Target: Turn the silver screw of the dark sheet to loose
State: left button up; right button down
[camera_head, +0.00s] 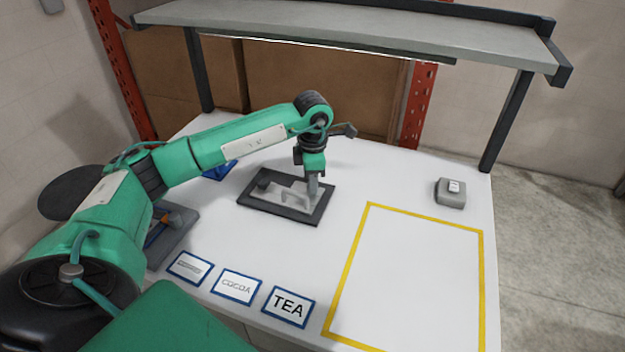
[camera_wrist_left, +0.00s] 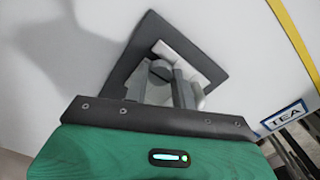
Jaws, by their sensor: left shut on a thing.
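The dark sheet (camera_head: 325,207) lies flat on the white table, a dark border around a pale grey middle, and it also shows in the wrist view (camera_wrist_left: 143,45). My left gripper (camera_head: 312,191) points down onto the right part of the sheet. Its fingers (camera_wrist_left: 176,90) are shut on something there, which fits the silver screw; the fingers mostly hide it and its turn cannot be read. My right gripper is not in view.
A grey box with a white top (camera_head: 451,192) stands at the right. A yellow outlined area (camera_head: 405,270) is empty. Cards reading COCOA (camera_head: 236,286) and TEA (camera_head: 289,306) lie in front. A grey tray (camera_head: 172,240) is partly behind my left arm. A shelf (camera_head: 350,35) spans the back.

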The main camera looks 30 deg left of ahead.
pick_arm(q)
jog(key=shift+f, duration=0.1)
jog(key=o, duration=0.9)
jog(key=shift+o, duration=0.6)
notch_tip(320, 180, up, 14)
jog(key=b, duration=0.1)
jog(key=shift+b, duration=0.4)
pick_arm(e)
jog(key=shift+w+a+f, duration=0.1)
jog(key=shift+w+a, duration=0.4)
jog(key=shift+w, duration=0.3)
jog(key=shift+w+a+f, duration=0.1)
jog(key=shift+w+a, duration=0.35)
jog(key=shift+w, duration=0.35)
pick_arm(q)
jog(key=shift+f, duration=0.15)
